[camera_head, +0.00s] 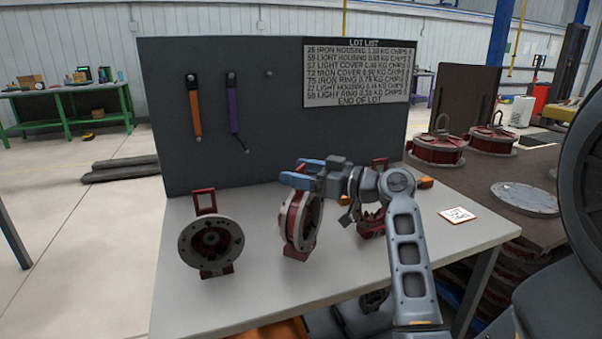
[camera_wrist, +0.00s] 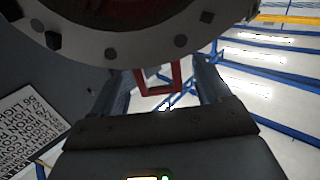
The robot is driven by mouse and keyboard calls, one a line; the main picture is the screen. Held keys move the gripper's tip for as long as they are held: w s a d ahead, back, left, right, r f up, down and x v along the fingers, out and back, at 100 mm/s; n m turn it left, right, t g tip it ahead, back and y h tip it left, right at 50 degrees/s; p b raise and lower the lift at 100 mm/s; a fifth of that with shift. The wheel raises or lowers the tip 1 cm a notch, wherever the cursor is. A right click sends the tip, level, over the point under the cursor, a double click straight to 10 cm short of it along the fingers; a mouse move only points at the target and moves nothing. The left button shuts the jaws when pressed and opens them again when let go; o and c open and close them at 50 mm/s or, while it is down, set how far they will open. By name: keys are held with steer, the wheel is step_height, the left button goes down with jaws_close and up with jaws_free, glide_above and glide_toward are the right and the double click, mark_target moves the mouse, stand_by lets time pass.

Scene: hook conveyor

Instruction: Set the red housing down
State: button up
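Red housings with grey bolted flanges and red loop handles stand upright on the grey table (camera_head: 260,305). One stands at the left (camera_head: 210,245). The middle red housing (camera_head: 300,220) is under my gripper (camera_head: 296,172), and its red foot touches the table. A third (camera_head: 371,223) is partly hidden behind my arm. In the wrist view, a flange (camera_wrist: 140,48) fills the top, and a red loop handle (camera_wrist: 158,90) shows between my two fingers (camera_wrist: 160,85). Gaps show on both sides of the handle, so the fingers look open. Contact at the fingertips is hidden.
A dark panel with a lot list (camera_head: 358,72) rises behind the table. Orange (camera_head: 195,108) and purple (camera_head: 233,105) tools hang on it. A white card (camera_head: 458,215) lies at the table's right. A brown bench (camera_head: 480,175) with more red housings stands further right.

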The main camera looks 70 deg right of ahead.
steer(key=shift+r, duration=0.1)
steer(key=shift+s, duration=0.15)
steer(key=s+a+b, duration=0.1)
steer(key=s, duration=1)
steer(key=shift+s+b, duration=0.35)
